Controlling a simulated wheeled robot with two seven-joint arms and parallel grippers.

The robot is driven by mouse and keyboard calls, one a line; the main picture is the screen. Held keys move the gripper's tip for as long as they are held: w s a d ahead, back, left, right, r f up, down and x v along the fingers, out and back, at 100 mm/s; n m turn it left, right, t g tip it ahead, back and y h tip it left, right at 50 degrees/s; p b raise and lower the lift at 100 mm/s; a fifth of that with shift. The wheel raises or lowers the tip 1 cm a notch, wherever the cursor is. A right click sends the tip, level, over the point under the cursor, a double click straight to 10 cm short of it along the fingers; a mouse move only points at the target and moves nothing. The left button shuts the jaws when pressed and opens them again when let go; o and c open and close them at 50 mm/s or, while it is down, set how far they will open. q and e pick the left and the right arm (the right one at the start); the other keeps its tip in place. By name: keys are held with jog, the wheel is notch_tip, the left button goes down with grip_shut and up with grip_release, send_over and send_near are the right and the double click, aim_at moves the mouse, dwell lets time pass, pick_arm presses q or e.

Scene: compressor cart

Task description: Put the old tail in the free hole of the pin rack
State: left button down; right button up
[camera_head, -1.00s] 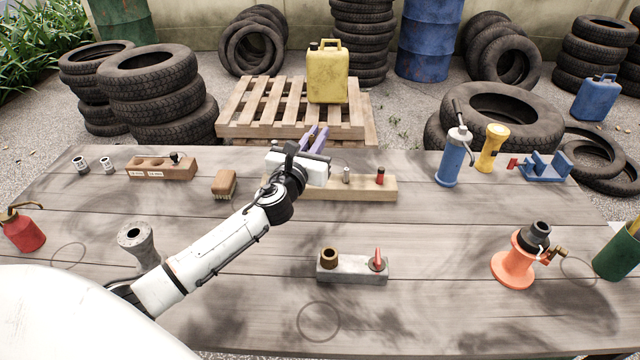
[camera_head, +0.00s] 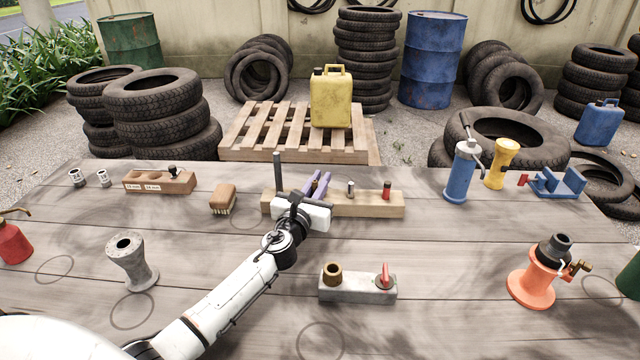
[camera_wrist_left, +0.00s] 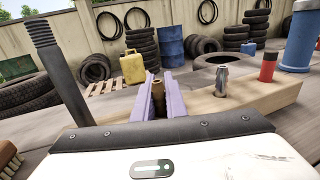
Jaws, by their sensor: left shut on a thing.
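The pin rack (camera_head: 365,207) is a long pale wooden block at the back of the table; it also shows in the wrist view (camera_wrist_left: 262,98). My left gripper (camera_head: 318,184) has purple fingers, shut on a small brass-brown piece, the old tail (camera_wrist_left: 157,84). It is at the rack's left half, between the dark post and the silver pin. The tail's lower end and the free hole are hidden, so I cannot tell if it is seated. My right gripper is out of view.
A brush (camera_head: 223,199) and a wooden block with holes (camera_head: 160,182) lie left of the rack. A blue pump (camera_head: 463,172) stands right. Bare tabletop lies between rack and grey block.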

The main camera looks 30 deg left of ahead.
pick_arm(q)
jog(key=c, duration=1.8)
grip_release()
jog(key=shift+f, duration=0.1)
jog(key=p+v, duration=0.1)
jog(key=v, duration=1.1)
jog(key=shift+d, duration=0.1)
